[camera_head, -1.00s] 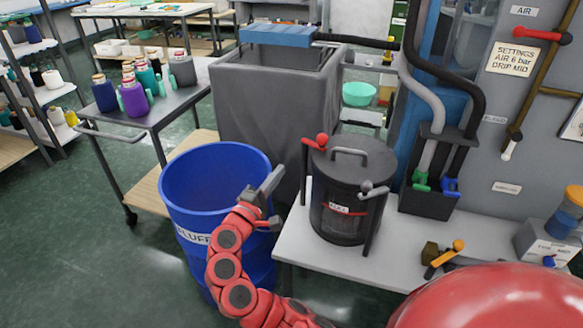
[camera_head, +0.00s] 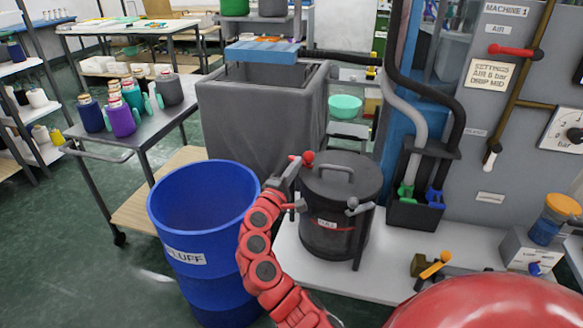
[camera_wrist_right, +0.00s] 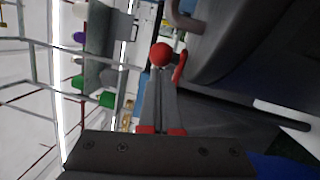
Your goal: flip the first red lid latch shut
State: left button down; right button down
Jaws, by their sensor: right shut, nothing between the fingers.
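The dark grey lidded canister (camera_head: 335,235) stands on a pale bench, with a handle on its lid. The red ball of a lid latch (camera_head: 308,158) is at the lid's back left. In the right wrist view the red ball (camera_wrist_right: 160,54) shows just past my fingertips, beside the canister's rim. Another latch, with a grey ball (camera_head: 353,203), is at the front right. My right gripper (camera_head: 290,170) is shut and empty, at the canister's left side by the red ball; I cannot tell whether they touch. It also fills the middle of the wrist view (camera_wrist_right: 161,74). My left gripper is not in view.
A blue fluff barrel (camera_head: 203,225) stands left of the canister and a grey bin (camera_head: 260,115) behind. Hoses with green and blue clips enter a black box (camera_head: 415,214) at right. A yellow-handled valve (camera_head: 434,265) sits on the bench (camera_head: 380,280).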

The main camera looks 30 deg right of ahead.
jog(key=t+p, duration=0.1)
jog(key=d+n+t+y+p, duration=0.1)
jog(key=n+t+y+p, duration=0.1)
jog(key=shift+s+d+r, duration=0.3)
jog(key=shift+s+d, duration=0.05)
jog(key=shift+d+f+n+t+y+p, duration=0.1)
jog(key=shift+f+n+t+y+p, duration=0.2)
jog(key=shift+n+t+y, duration=0.3)
jog(key=shift+f, duration=0.1)
